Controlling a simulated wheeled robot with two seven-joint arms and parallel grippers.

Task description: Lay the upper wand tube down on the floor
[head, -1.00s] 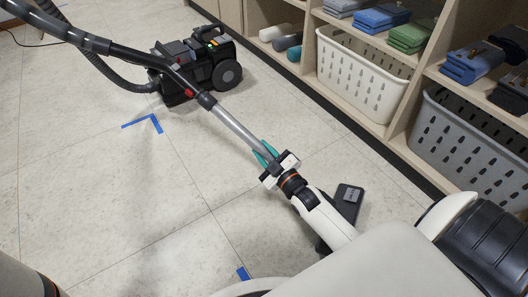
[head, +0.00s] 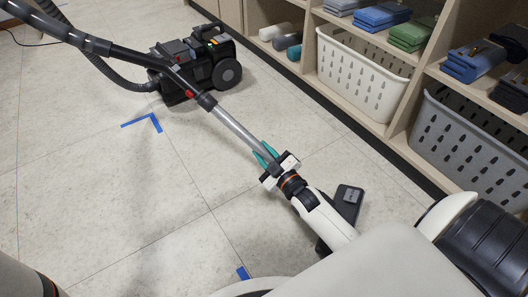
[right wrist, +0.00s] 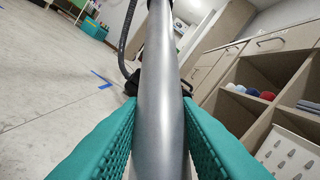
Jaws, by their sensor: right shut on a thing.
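The upper wand tube (head: 236,128) is a grey metal tube. It slants from the black handle and hose at the upper left of the head view down to my right gripper (head: 267,157). The gripper's teal fingers are shut on the tube near its lower end. In the right wrist view the tube (right wrist: 160,75) runs up the middle between both fingers. It appears held above the floor (head: 110,200); the height is hard to judge. My left gripper is not in view.
A black canister vacuum (head: 200,68) stands at the back, joined to the hose (head: 110,75). A dark floor head (head: 347,203) lies beside my right arm. Shelves with a white basket (head: 358,75) and a grey basket (head: 465,140) line the right. Blue tape (head: 147,122) marks clear floor at left.

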